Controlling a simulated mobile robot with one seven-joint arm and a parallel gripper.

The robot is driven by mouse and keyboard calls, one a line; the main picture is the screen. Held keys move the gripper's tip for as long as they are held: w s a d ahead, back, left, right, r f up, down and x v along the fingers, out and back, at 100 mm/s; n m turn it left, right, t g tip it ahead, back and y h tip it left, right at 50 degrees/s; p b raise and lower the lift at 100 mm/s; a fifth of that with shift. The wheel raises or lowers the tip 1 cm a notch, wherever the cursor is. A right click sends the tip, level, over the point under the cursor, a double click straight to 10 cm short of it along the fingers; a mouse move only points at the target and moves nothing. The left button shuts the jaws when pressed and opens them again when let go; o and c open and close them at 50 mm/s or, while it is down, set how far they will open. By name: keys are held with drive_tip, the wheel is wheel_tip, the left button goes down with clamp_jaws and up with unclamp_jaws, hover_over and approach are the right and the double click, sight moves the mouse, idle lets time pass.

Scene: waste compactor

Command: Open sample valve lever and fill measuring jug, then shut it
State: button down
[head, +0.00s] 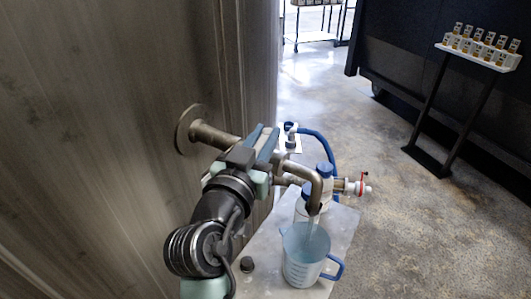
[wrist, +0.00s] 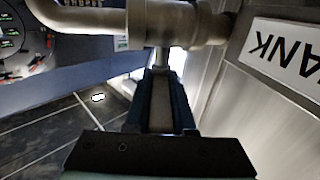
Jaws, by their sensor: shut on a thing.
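A metal pipe (head: 215,138) comes out of the tank wall and ends in a downturned spout (head: 318,183). The translucent blue measuring jug (head: 303,262) stands upright on a pale shelf (head: 262,280), under the spout. A pale streak, apparently liquid, runs from the spout mouth into the jug; the level inside is hard to tell. My gripper (head: 264,145) is at the valve on the pipe, shut on the lever. The wrist view shows the valve body (wrist: 165,22) and a short stem of the lever (wrist: 161,58) entering between my fingers (wrist: 160,100); the rest is hidden.
A blue-capped bottle (head: 326,172) stands behind the spout, near a blue hose (head: 325,143) and a small red-handled tap (head: 363,185). A sample rack (head: 482,48) stands far right. Open floor lies between.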

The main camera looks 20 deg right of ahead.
drive_tip(key=b, duration=0.1)
drive_tip(key=m+g+h+b, duration=0.1)
drive_tip(key=shift+w+a+f+g+h+b, duration=0.1)
drive_tip(key=shift+f+g+h+b, duration=0.15)
drive_tip(key=shift+g+h+b, duration=0.05)
drive_tip(key=shift+m+g+h+b, duration=0.3)
drive_tip(key=shift+m+b, duration=0.2)
drive_tip(key=shift+r+m+g+h+b, duration=0.2)
drive_tip(key=shift+m+g+h+b, duration=0.1)
drive_tip(key=shift+g+b, duration=0.1)
drive_tip(key=c, duration=0.8)
unclamp_jaws()
drive_tip(key=shift+o, duration=0.2)
drive_tip(key=b+v, duration=0.1)
drive_tip(key=v, duration=1.2)
